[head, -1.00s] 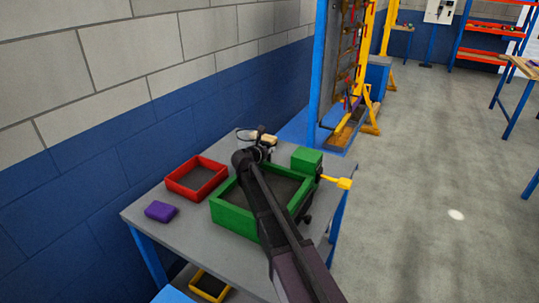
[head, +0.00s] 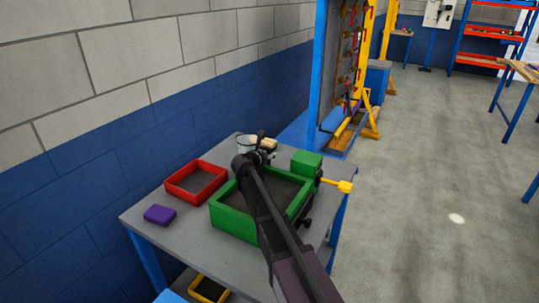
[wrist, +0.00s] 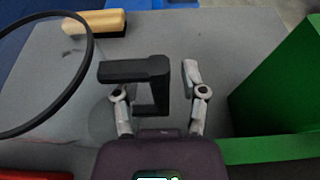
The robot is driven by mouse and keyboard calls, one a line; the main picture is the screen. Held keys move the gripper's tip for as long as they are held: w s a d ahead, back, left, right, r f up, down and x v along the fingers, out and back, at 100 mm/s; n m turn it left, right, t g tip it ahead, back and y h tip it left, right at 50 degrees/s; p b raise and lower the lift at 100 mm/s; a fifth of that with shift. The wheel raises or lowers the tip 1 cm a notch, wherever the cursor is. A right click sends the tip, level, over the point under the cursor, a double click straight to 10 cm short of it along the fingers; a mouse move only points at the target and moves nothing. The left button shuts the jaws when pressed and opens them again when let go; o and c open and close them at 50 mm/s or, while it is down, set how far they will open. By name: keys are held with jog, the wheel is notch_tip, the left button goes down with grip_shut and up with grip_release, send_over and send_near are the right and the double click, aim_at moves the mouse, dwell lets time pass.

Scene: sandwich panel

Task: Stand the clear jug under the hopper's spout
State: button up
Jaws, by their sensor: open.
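The clear jug (head: 245,143) stands at the far end of the grey table, partly hidden by my arm. In the wrist view its dark round rim (wrist: 91,45) is at the left, cut off by the picture edge, and its black handle (wrist: 134,70) is in the middle. My gripper (wrist: 156,82) is open, with one finger on each side of the handle. A gap shows on the right; contact on the left cannot be told. I cannot make out a hopper or spout for certain in either view.
A wooden-backed brush (wrist: 95,22) lies just beyond the jug. A green tray (head: 232,222), a green block (head: 307,162) with a yellow paddle (head: 344,187), a red tray (head: 181,190) and a purple block (head: 160,215) crowd the table (head: 190,243). A wall stands left.

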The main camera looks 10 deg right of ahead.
jog(key=shift+r, duration=0.2)
jog(key=p+v, duration=0.3)
jog(key=v, duration=0.9)
jog(key=shift+p, duration=0.4)
jog(key=shift+o, duration=0.3)
